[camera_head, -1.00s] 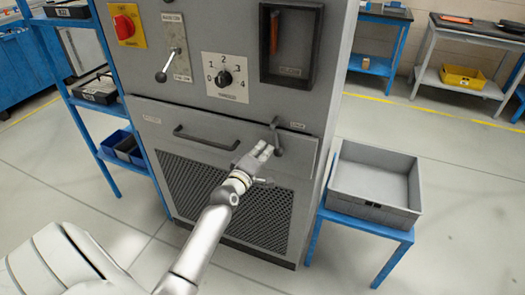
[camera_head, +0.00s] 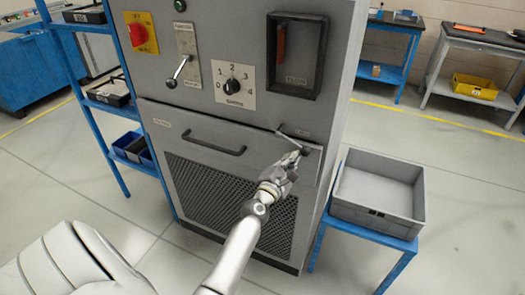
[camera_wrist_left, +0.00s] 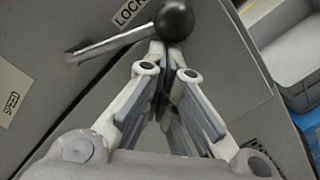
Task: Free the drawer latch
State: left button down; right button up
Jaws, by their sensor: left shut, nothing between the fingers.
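The drawer (camera_head: 190,150) is a grey panel with a dark bar handle (camera_head: 213,143); it looks closed. The drawer latch (camera_head: 290,139) is a thin lever at the panel's upper right, slanting down to the right. In the left wrist view the latch lever (camera_wrist_left: 110,45) ends in a black ball knob (camera_wrist_left: 174,20), beside a label reading LOCK. My left gripper (camera_head: 294,162) is shut and empty, its fingertips (camera_wrist_left: 158,48) right at the knob. They seem to touch it, but contact is not certain. My right gripper is out of view.
Above the drawer are a red switch (camera_head: 138,35), a lever (camera_head: 181,68), a rotary dial (camera_head: 232,86) and a recessed box (camera_head: 296,57). A grey bin (camera_head: 378,209) on a blue stand is close on the right. A blue shelf (camera_head: 109,120) stands left.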

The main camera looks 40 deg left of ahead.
pick_arm(q)
jog(key=shift+w+d+r+n+p, duration=0.1)
jog(key=shift+d+r+n+p, duration=0.1)
jog(key=shift+d+r+n, duration=0.35)
jog(key=shift+w+d+r+n+p, duration=0.15)
jog(key=shift+r+n+p, duration=0.1)
jog(key=shift+n, duration=0.6)
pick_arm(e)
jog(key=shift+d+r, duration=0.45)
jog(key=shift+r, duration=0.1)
